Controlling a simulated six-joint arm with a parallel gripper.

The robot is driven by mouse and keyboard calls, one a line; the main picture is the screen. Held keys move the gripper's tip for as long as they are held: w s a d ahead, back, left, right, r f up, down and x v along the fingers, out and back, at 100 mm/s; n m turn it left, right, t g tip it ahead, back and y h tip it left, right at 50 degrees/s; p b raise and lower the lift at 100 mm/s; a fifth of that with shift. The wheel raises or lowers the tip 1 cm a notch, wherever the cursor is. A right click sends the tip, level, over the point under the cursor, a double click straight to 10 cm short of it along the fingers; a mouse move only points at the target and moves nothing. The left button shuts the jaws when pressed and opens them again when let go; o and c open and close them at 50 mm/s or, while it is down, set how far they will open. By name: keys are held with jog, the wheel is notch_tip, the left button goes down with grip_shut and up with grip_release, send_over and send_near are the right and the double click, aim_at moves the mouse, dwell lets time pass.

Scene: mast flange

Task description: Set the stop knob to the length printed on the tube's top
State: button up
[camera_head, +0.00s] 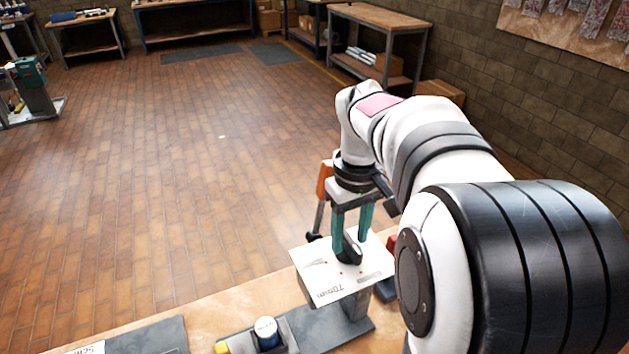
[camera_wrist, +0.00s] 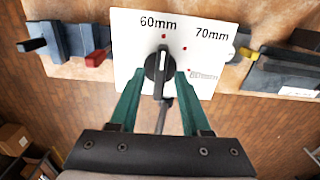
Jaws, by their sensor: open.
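The stop knob (camera_wrist: 158,70) is black with a white pointer line, on a white plate (camera_wrist: 130,45). The line points up toward the red dot beside "60mm". In the head view, my gripper (camera_head: 351,243) reaches down to the knob (camera_head: 350,255). A short blue tube with a pale top (camera_head: 266,326) stands in a grey holder at the bench front; its print is unreadable.
A yellow piece (camera_head: 221,347) is beside the holder. A dark panel (camera_head: 140,337) lies on the bench to the left. A red part (camera_head: 391,243) shows behind the plate's right side. An orange-handled thing (camera_head: 324,180) is beside my wrist.

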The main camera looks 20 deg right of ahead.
aim_at(350, 239)
notch_tip(350, 239, up, 15)
jog(key=shift+r, duration=0.2)
jog(key=s+a+f+m+y, duration=0.1)
jog(key=s+a+f+m, duration=0.4)
jog(key=s+a+f, duration=1.1)
jog(key=s+f, duration=0.3)
jog(key=shift+a+f+m+y, duration=0.3)
jog(key=shift+a+m+y, duration=0.1)
